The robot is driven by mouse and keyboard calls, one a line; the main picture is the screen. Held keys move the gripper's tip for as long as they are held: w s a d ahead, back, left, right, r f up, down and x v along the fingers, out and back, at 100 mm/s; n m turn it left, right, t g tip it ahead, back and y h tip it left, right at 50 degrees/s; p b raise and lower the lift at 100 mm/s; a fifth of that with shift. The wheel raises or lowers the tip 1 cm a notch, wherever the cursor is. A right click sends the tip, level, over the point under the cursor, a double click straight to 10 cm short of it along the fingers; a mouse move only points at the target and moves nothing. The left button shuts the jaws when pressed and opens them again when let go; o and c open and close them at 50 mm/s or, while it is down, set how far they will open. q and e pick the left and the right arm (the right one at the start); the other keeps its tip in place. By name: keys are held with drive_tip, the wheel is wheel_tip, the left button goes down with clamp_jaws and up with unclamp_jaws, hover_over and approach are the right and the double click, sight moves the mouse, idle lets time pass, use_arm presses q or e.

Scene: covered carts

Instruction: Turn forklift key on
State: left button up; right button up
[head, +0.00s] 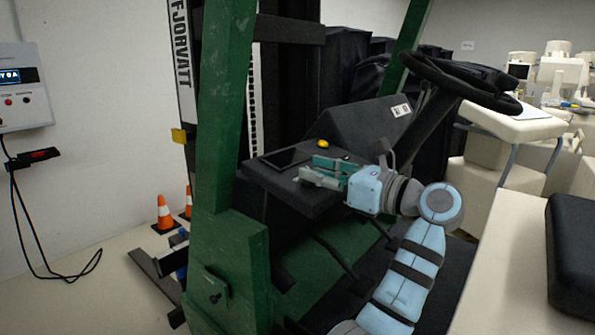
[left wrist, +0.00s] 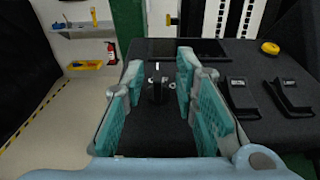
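The forklift (head: 222,150) has a green frame and a black dashboard (head: 270,183). My left gripper (head: 310,168) is over the dashboard, its teal fingers pointing left in the head view. In the left wrist view the fingers (left wrist: 160,70) are apart, with a gap between them. A small dark upright piece with a pale spot at its top, seemingly the key (left wrist: 158,90), stands in that gap. I see space on both sides of it, so the fingers do not appear to touch it. The key is not discernible in the head view. My right gripper is not in view.
A flat dark screen (head: 285,158) and a yellow button (head: 323,143) are on the dashboard. Two dark labelled blocks (left wrist: 240,95) lie right of the gripper in the wrist view. The steering wheel (head: 460,82) is up and right. Orange cones (head: 164,213) stand on the floor.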

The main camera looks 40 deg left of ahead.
use_arm(q)
drive_tip(key=shift+a, duration=0.25)
drive_tip(key=shift+s+r, duration=0.1)
drive_tip(key=shift+s, duration=0.05)
clamp_jaws()
